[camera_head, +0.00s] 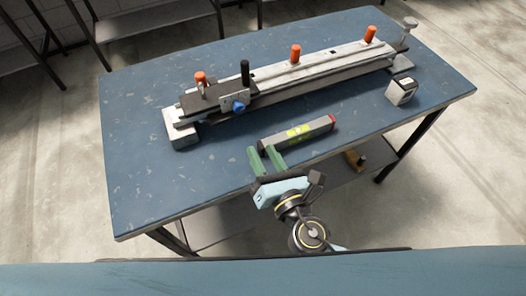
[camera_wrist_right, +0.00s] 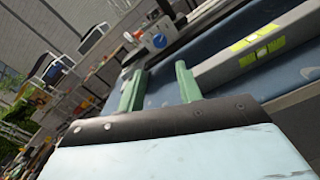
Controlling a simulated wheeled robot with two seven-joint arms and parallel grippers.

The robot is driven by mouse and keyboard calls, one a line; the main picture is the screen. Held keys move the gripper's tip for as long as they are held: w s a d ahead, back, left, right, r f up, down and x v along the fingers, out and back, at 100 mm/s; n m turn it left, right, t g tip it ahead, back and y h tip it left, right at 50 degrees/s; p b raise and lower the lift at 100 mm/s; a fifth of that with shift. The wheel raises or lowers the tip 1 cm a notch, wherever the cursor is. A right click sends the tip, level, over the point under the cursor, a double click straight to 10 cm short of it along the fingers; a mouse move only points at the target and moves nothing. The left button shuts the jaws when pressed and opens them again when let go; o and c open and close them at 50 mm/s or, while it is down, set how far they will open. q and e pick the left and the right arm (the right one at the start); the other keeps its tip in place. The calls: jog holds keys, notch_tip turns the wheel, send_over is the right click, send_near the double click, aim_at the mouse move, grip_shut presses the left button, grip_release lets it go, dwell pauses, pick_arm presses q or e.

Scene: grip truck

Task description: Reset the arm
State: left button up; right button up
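My right gripper (camera_head: 266,158) is in the head view at the front edge of the blue table (camera_head: 140,180). Its two green fingers are spread apart with nothing visible between them. In the right wrist view the same open fingers (camera_wrist_right: 158,85) point toward the table. A grey bar with a yellow-green label (camera_head: 298,134) and a red end lies on the table just beyond and right of the fingers; it also shows in the right wrist view (camera_wrist_right: 265,45). I cannot tell whether a finger touches it. My left gripper is not in view.
A long metal rail fixture (camera_head: 300,72) with orange knobs (camera_head: 295,53) and a blue knob (camera_head: 239,106) spans the back of the table. A small white box (camera_head: 401,91) stands at the right. The table's left front is clear. A lower shelf (camera_head: 330,175) runs below.

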jog(key=shift+w+d+m, duration=0.1)
jog(key=shift+d+m, duration=0.05)
jog(key=shift+m, duration=0.15)
jog(key=d+f+m+g+h, duration=0.25)
jog(key=d+m+h, duration=0.75)
jog(key=d+m, duration=0.75)
jog(key=s+d+f+m+g+y, duration=0.2)
jog(key=s+f+m+g+y, duration=0.1)
jog(key=s+m+g, duration=1.05)
jog(key=s+d+f+m+t, duration=0.1)
jog(key=s+f, duration=0.1)
jog(key=f, duration=1.1)
jog(key=s+d+f+m+t, duration=0.1)
jog(key=s+f, duration=0.1)
jog(key=f, duration=1)
jog(key=s+d+f, duration=0.2)
jog(key=s+f, duration=0.5)
jog(key=s, duration=0.1)
jog(key=s+d+f+g, duration=0.1)
jog(key=s+d+f, duration=0.1)
jog(key=s+f, duration=0.6)
jog(key=shift+d, duration=0.3)
